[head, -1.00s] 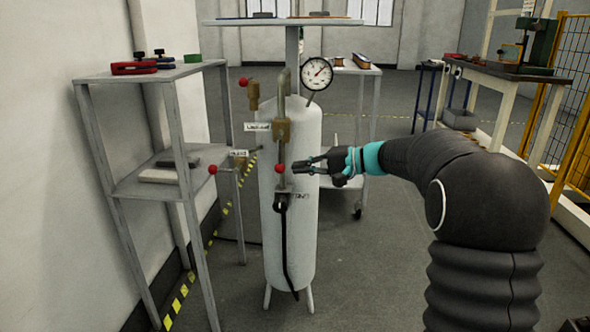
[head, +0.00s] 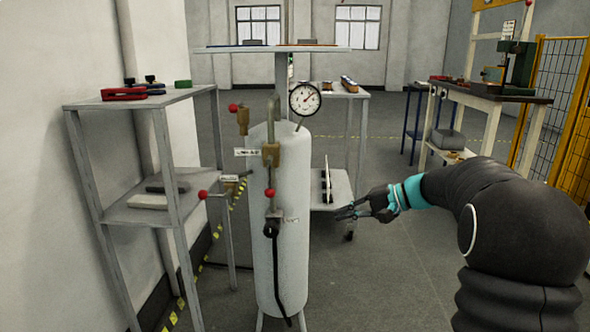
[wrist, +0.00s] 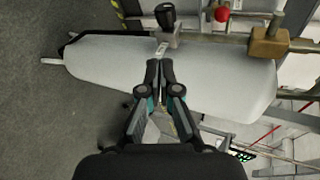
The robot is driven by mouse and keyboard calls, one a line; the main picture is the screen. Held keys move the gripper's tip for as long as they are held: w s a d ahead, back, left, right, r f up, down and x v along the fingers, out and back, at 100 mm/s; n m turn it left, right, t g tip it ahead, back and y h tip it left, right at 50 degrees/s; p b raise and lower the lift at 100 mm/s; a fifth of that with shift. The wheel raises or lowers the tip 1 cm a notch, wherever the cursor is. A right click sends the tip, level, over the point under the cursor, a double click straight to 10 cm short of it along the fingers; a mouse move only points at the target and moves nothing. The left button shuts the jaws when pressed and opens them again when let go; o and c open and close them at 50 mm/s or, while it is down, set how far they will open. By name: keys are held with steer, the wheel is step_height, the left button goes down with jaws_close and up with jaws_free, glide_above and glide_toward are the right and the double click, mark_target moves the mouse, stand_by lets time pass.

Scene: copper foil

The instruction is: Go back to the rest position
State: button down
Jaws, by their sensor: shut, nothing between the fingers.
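My gripper (head: 350,212) is shut and empty, to the right of the tall pale tank (head: 290,220) in the head view. A strip of floor shows between it and the tank there. In the wrist view my gripper (wrist: 160,64) has its fingertips together, in front of the tank (wrist: 225,85). The tank carries a round gauge (head: 305,99), brass valves (head: 271,154) and red knobs, one at the middle valve (head: 270,193). A black hose hangs down its front.
A grey shelf rack (head: 150,100) with red and green tools stands at left. A high tabletop (head: 275,48) is behind the tank. A workbench (head: 485,94) and yellow fence (head: 575,110) stand at right. Open floor (head: 405,270) lies below my arm.

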steer(key=s+d+f+g+h+p, duration=0.1)
steer(key=s+f+h, duration=0.3)
steer(key=s, duration=0.4)
steer(key=s+d+f+g+h+p, duration=0.1)
steer(key=s+f+h, duration=0.2)
steer(key=s, duration=0.5)
steer(key=s+r+n+t+h+p, duration=0.1)
steer(key=s+r+n+h+p, duration=0.1)
steer(key=s, duration=0.7)
steer(key=s+a+r+n+t+h+p, duration=0.1)
steer(key=s+r, duration=0.4)
steer(key=s, duration=0.5)
steer(key=shift+n+t+h+p, duration=0.35)
steer(key=shift+n+t+h, duration=0.25)
steer(key=shift+n+h, duration=0.4)
steer(key=shift+a, duration=0.1)
